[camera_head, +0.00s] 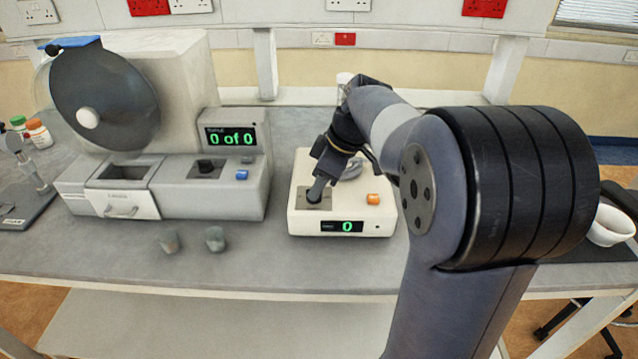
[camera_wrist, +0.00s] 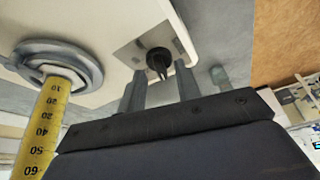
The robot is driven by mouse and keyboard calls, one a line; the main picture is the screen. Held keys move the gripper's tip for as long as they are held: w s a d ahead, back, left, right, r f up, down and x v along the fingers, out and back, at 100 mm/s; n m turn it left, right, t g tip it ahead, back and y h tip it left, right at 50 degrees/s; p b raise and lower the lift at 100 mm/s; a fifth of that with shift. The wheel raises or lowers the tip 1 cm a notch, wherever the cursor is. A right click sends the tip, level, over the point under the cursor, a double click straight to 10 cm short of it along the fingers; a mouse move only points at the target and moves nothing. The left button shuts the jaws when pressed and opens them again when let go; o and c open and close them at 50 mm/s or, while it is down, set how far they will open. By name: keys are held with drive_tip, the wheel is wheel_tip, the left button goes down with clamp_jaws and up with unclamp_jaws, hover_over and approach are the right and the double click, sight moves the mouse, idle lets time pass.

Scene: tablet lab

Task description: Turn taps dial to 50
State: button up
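The taps dial is a small black knob (camera_wrist: 159,61) on a grey plate on the white tapping device (camera_head: 348,215). The device's green display (camera_head: 342,226) reads 0. Contact with the knob cannot be told.
An orange button (camera_head: 373,198) sits right of the dial. A cylinder with a yellow scale (camera_wrist: 45,125) stands on a round grey holder on the device. At left is a larger machine (camera_head: 225,190) showing "0 of 0". Two small cups (camera_head: 215,239) stand before it.

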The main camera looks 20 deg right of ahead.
drive_tip(key=shift+a+f, duration=0.1)
drive_tip(key=shift+f, duration=0.15)
drive_tip(key=shift+c, duration=0.5)
clamp_jaws()
